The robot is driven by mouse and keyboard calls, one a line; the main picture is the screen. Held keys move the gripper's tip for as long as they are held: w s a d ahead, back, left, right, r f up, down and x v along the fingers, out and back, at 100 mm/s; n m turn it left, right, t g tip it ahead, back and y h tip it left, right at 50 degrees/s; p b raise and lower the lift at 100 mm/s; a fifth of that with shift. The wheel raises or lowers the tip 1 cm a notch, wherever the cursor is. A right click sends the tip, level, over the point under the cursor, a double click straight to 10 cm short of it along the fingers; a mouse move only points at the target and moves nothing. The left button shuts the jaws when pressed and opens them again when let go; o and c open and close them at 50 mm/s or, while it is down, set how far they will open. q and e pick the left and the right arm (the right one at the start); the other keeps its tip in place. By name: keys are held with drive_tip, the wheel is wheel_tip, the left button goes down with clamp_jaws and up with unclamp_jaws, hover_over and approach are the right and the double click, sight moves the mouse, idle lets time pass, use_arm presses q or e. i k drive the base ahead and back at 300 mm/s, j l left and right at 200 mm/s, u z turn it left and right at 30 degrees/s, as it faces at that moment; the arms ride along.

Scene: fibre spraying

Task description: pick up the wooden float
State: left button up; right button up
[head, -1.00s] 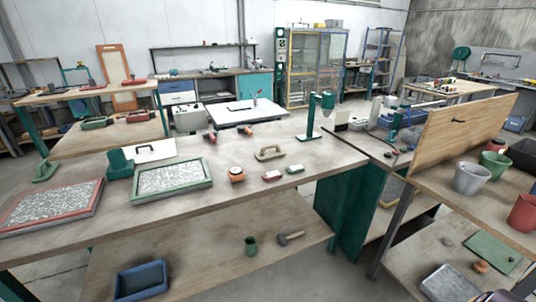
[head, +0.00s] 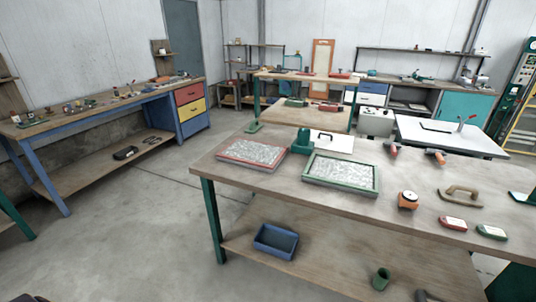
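A wooden float (head: 460,194) with an arched handle lies on the workbench (head: 290,212), toward the right of the head view. An orange object with a round white top (head: 408,200) stands to its left. Neither of my grippers shows in the head view.
A green-framed tray (head: 341,187) and a red-framed tray (head: 252,154) lie on the bench's left half. A blue bin (head: 276,241) and a green cup (head: 381,279) sit on the lower shelf. The floor (head: 130,220) left of the bench is clear.

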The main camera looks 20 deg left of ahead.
sight(451, 194)
drive_tip(key=i+l, duration=0.2)
drive_tip(key=i, duration=0.4)
drive_tip(key=i+l+z, duration=0.15)
drive_tip(key=i, duration=0.45)
